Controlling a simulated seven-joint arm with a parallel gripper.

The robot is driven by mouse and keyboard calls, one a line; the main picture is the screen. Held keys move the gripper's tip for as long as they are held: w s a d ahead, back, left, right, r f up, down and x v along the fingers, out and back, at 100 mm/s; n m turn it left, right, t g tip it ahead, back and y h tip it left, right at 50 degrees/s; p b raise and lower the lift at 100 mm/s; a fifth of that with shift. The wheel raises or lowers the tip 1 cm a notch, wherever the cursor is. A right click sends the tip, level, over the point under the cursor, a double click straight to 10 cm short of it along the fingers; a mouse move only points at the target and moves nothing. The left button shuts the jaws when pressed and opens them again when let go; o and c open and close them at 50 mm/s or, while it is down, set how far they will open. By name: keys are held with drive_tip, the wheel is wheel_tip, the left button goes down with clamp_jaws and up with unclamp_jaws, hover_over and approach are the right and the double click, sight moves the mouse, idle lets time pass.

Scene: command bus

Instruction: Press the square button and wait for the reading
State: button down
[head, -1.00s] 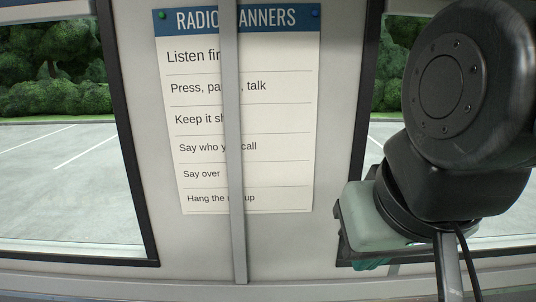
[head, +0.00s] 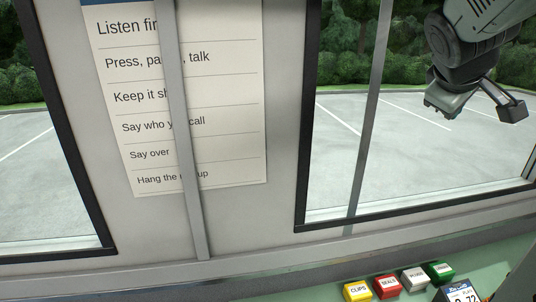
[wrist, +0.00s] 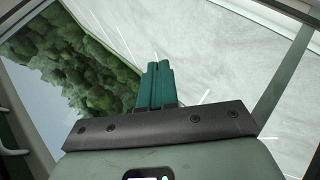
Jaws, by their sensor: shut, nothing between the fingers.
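No square button can be made out in either view. A device with a small screen (head: 461,293) is cut off by the bottom edge of the head view; large digits show on it, partly hidden by the frame edge. My gripper shows in the wrist view with its two green fingers (wrist: 156,80) side by side, shut and empty, with the window and paved lot beyond. In the head view my arm hangs at the upper right, well above the counter and apart from the device.
On the green counter (head: 335,294) stand a yellow box (head: 357,291), a red box (head: 388,286), a white box (head: 415,279) and a green box (head: 439,271). A radio manners poster (head: 215,165) hangs between windows. A grey post (head: 190,150) crosses it.

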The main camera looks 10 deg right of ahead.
drive_tip(key=s+d+f+m+g+y, duration=0.2)
drive_tip(key=s+d+f+m, duration=0.25)
drive_tip(key=f, duration=0.25)
drive_tip(key=s+d+f+m+g+y, duration=0.25)
drive_tip(key=d+f+m, duration=0.2)
drive_tip(key=f, duration=0.35)
drive_tip(key=s+d+f+m+g+y, duration=0.1)
drive_tip(key=s+d+f+m, duration=0.35)
drive_tip(key=f, duration=0.25)
drive_tip(key=s+d+f+m+t+y, duration=0.2)
drive_tip(key=s+f+m+t, duration=0.2)
drive_tip(key=s+f+m, duration=0.2)
drive_tip(key=s+d+f+m+t+y, duration=0.2)
drive_tip(key=s+d+f+m+t, duration=0.1)
drive_tip(key=s+f+m, duration=0.4)
drive_tip(key=shift+s+d+f+m+t, duration=0.2)
drive_tip(key=shift+s+d+m+t, duration=0.15)
drive_tip(key=shift+m+t, duration=0.25)
drive_tip(key=shift+a+f+y, duration=0.1)
drive_tip(key=shift+y, duration=0.25)
drive_tip(key=shift+f, duration=4.35)
drive_tip(key=shift+f, duration=0.4)
